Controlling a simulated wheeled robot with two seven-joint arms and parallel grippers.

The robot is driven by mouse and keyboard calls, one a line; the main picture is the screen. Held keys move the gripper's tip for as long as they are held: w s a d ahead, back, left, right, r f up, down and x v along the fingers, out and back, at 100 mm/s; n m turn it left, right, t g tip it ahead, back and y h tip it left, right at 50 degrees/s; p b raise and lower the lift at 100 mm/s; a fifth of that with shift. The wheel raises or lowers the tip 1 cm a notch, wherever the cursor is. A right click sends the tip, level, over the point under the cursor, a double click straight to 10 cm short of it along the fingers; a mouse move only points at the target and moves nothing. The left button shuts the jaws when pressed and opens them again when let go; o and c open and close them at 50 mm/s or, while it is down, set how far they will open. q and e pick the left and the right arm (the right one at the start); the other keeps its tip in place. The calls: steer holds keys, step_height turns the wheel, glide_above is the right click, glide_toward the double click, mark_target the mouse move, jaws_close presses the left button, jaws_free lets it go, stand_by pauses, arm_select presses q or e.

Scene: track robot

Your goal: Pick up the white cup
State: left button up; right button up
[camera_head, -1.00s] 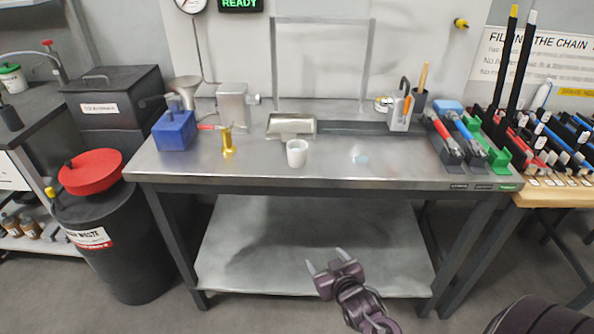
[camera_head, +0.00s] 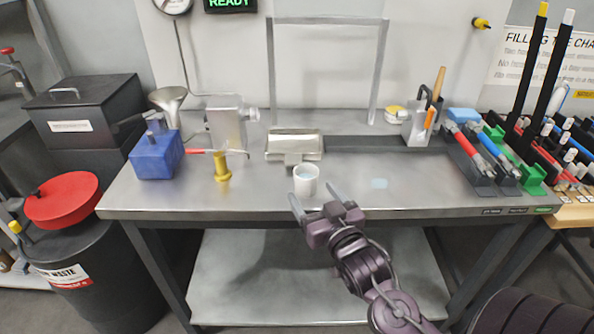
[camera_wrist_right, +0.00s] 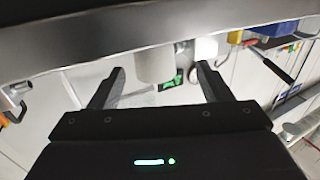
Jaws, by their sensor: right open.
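The white cup (camera_head: 306,181) stands upright near the front edge of the steel table (camera_head: 420,197), left of its middle. My right gripper (camera_head: 315,196) is open and empty at the front of the table, its two fingers pointing at the cup. In the head view the fingers appear to either side of the cup's lower part, and I cannot tell whether they touch it. In the right wrist view the cup (camera_wrist_right: 154,66) shows between and beyond the open fingers (camera_wrist_right: 158,84). My left gripper is not in view.
A brass piece (camera_head: 222,167) and a blue block (camera_head: 156,155) stand left of the cup. A grey holder (camera_head: 418,125) and a rack with red and blue tools (camera_head: 480,155) stand to the right. The table right of the cup is clear.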

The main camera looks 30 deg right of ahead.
mark_target(302, 170)
steer(key=shift+w+d, duration=0.15)
steer(key=shift+w, duration=0.9)
steer(key=shift+w+d+r, duration=0.25)
steer(key=shift+w+r, duration=0.1)
steer(key=shift+w, duration=0.3)
steer(key=w, duration=0.2)
steer(key=w+d+p, duration=0.1)
steer(key=w, duration=0.1)
steer(key=shift+w+d, duration=0.1)
steer(key=shift+w, duration=0.05)
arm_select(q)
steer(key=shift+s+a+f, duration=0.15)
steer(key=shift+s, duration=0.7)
arm_select(e)
steer(key=c, duration=1.1)
steer(key=shift+o, duration=0.2)
steer(key=shift+r, duration=0.1)
